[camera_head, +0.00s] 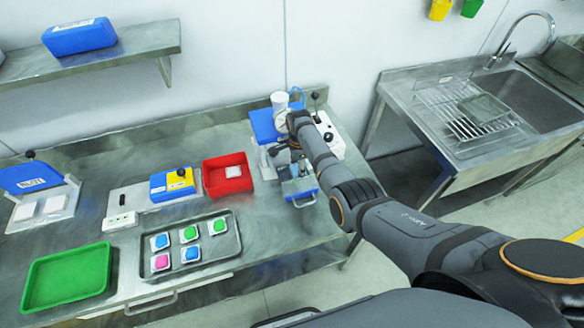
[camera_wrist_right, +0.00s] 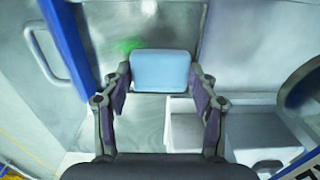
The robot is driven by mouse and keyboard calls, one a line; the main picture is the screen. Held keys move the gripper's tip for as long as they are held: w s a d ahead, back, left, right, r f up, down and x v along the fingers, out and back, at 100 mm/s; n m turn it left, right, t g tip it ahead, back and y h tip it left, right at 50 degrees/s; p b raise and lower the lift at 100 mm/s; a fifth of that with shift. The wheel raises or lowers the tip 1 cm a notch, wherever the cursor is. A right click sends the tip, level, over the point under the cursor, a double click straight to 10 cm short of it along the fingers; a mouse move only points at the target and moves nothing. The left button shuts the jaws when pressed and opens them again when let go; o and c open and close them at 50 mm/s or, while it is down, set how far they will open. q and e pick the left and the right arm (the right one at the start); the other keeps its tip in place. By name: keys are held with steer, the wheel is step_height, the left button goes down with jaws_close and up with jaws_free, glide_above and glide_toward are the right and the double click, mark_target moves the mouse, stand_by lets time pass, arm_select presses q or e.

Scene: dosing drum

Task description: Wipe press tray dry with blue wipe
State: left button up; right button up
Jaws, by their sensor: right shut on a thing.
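The blue wipe (camera_wrist_right: 160,70) is a pale blue pad between the fingers of my right gripper (camera_wrist_right: 160,92), which is shut on it. The right gripper also shows small and dark in the head view (camera_head: 297,166), low in front of the press (camera_head: 267,124). The metal tray with a blue front edge (camera_head: 301,190) lies just below it; I take it for the press tray. In the wrist view a shiny grey surface with a green patch lies behind the wipe. I cannot tell whether the wipe touches it. My left gripper is out of view.
A red bin (camera_head: 228,176) stands left of the press. A tray of coloured pieces (camera_head: 190,266), a green tray (camera_head: 67,278) and a blue-and-yellow device (camera_head: 172,184) are further left. A sink (camera_head: 540,100) with a rack is at the right.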

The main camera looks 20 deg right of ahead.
mark_target(288, 175)
steer(key=shift+d, duration=0.2)
steer(key=shift+a, duration=2.1)
steer(key=shift+d+r, duration=0.1)
